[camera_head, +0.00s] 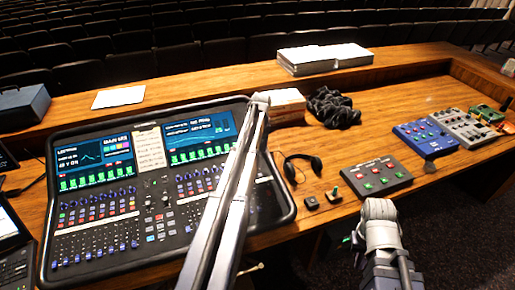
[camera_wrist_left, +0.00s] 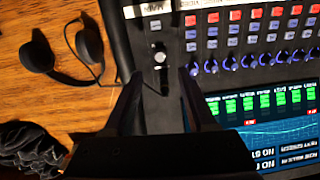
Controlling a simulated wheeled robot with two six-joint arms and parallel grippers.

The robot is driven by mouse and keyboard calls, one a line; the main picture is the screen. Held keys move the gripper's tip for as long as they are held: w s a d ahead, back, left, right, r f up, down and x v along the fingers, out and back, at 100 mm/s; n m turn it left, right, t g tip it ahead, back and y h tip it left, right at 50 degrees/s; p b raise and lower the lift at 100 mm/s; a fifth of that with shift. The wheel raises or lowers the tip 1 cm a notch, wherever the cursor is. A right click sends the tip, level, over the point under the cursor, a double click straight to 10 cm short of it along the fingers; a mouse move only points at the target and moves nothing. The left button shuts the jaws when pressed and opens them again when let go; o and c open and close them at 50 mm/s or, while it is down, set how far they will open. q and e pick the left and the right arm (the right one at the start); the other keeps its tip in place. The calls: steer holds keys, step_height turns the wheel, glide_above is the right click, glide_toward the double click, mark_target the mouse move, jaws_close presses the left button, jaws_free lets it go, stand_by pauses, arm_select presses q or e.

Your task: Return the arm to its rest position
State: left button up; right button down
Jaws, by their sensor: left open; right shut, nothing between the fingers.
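My left gripper (camera_wrist_left: 160,80) shows in the left wrist view with its two dark fingers apart and nothing between them. It is over the edge of the mixing desk (camera_wrist_left: 235,75), with the headphones (camera_wrist_left: 38,52) to the left in that view. In the head view a long pale arm of mine crosses in front of the right part of the mixing desk (camera_head: 135,222); I cannot make out the left fingers there. My right gripper (camera_head: 358,243) is low at the front edge of the wooden desk, shut and empty, partly hidden by its pale wrist.
The headphones (camera_head: 302,167) lie right of the mixing desk. A button box (camera_head: 376,175), a blue pedal (camera_head: 426,138) and a grey pedal (camera_head: 465,128) stand at the right. A dark crumpled bundle (camera_head: 332,107) and white papers (camera_head: 324,58) are behind.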

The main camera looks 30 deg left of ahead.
arm_select(q)
steer(key=s+d+m, duration=0.1)
steer(key=s+d, duration=0.2)
steer(key=d, duration=0.3)
steer(key=s+d+f+m+b, duration=0.1)
steer(key=s+d+m, duration=0.1)
steer(key=d, duration=0.5)
steer(key=s+d+f+m+b, duration=0.1)
steer(key=s+d+m, duration=0.1)
steer(key=s+d, duration=0.2)
steer(key=shift+d, duration=1.4)
steer(key=s+d+f+m+b, duration=0.2)
steer(key=s+d+m, duration=0.6)
steer(key=s+d, duration=0.8)
steer(key=s, duration=0.2)
steer(key=shift+s+d, duration=0.35)
steer(key=shift+d, duration=0.05)
steer(key=shift+f, duration=0.1)
